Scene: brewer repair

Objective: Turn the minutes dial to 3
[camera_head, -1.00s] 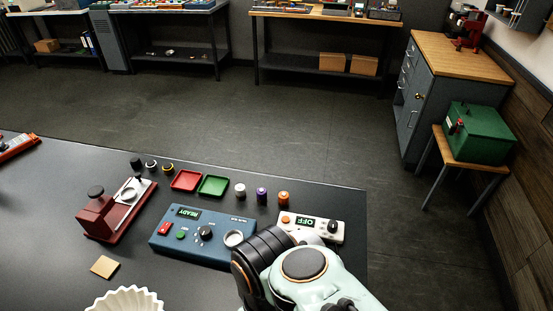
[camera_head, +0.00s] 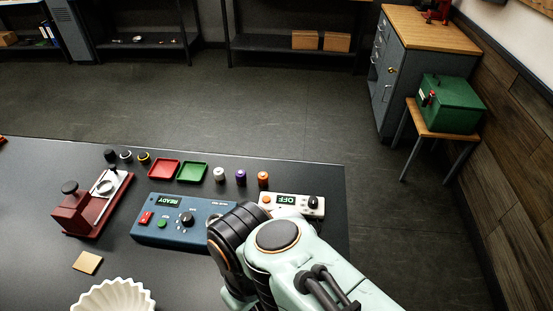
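A blue control box (camera_head: 148,229) lies on the dark table with a small screen reading "READY", a red switch (camera_head: 146,218) and a green button (camera_head: 162,224). A black dial (camera_head: 187,218) sits near the middle of its top; its setting is too small to read. A white box (camera_head: 291,213) to the right has a screen that looks like an upside-down "OFF", an orange button (camera_head: 266,199) and a black knob (camera_head: 313,201). I cannot tell which knob is the minutes dial. My arm covers the right end of the blue box. My gripper is not visible.
A red press-like device (camera_head: 86,207), a tan square (camera_head: 87,262) and a white fluted bowl (camera_head: 113,297) are at the left. Red (camera_head: 164,169) and green (camera_head: 192,171) trays and several small cylinders line the back. Bare table lies left of the red device.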

